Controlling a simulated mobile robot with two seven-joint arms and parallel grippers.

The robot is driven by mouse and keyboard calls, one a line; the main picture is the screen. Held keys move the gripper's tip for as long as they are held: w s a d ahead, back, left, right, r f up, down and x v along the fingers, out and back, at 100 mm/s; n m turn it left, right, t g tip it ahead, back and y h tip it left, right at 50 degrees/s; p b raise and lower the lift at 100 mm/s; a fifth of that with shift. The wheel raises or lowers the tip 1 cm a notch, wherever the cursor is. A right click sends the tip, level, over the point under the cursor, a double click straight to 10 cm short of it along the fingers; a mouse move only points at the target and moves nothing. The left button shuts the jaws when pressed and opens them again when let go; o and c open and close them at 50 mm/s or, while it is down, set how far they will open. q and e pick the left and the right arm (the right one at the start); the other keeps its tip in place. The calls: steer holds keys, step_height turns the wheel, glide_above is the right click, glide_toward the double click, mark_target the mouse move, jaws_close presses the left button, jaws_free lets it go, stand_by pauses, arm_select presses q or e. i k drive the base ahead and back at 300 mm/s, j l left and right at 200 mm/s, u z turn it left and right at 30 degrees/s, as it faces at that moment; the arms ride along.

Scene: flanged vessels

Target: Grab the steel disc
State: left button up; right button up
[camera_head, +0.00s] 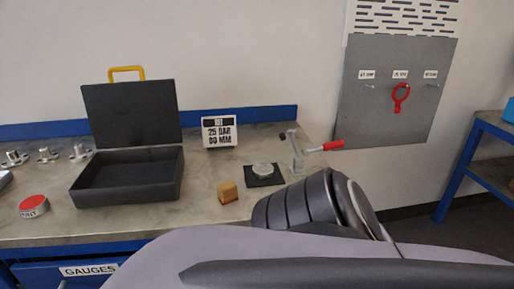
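A small round steel disc (263,169) lies on a black square pad (277,182) on the workbench, right of the middle of the bench top. One of my arms crosses the foreground at the lower right, with dark ribbed links just below the pad. Neither of my grippers can be seen. Nothing covers the disc from this viewpoint.
A clamp with a red handle (332,145) stands right of the disc. Several metal fittings stand far left.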

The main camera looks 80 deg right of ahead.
mark_target(261, 171)
steer(key=z, duration=1.3)
